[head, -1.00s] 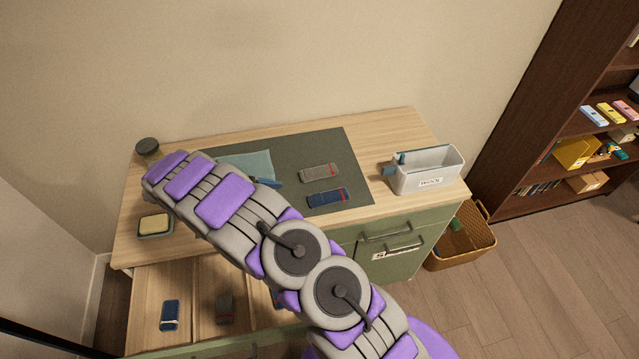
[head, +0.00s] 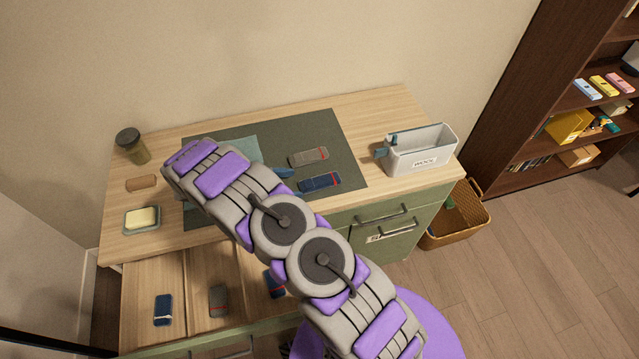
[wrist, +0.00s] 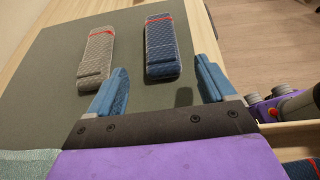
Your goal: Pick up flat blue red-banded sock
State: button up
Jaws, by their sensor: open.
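The flat blue red-banded sock (head: 320,182) lies folded on the dark mat (head: 345,160) on the dresser top. In the wrist view the blue sock (wrist: 164,50) lies ahead of my gripper (wrist: 158,85), roughly between the lines of its two blue fingers. The fingers are apart and empty, short of the sock's near end. In the head view my arm hides most of the gripper; blue fingertips show just left of the sock. A grey red-banded sock (head: 309,157) lies beside it, and also shows in the wrist view (wrist: 97,55).
A grey bin labelled WOOL (head: 420,155) stands at the right of the dresser top. A soap dish (head: 142,219), a brown roll (head: 141,184) and a dark-lidded jar (head: 133,146) are at left. The open drawer below holds a blue item (head: 163,310) and a grey one (head: 219,300).

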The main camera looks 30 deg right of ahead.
aim_at(312, 183)
jog(key=b+x, duration=0.1)
jog(key=x, duration=0.4)
jog(key=shift+s+r, duration=0.15)
jog(key=shift+d+f, duration=0.2)
jog(key=shift+d, duration=0.5)
jog(key=shift+c, duration=0.4)
jog(key=shift+a, duration=0.2)
jog(key=c, duration=0.6)
jog(key=shift+d, duration=0.1)
jog(key=c, duration=0.4)
jog(key=shift+o, duration=0.2)
jog(key=shift+r, duration=0.1)
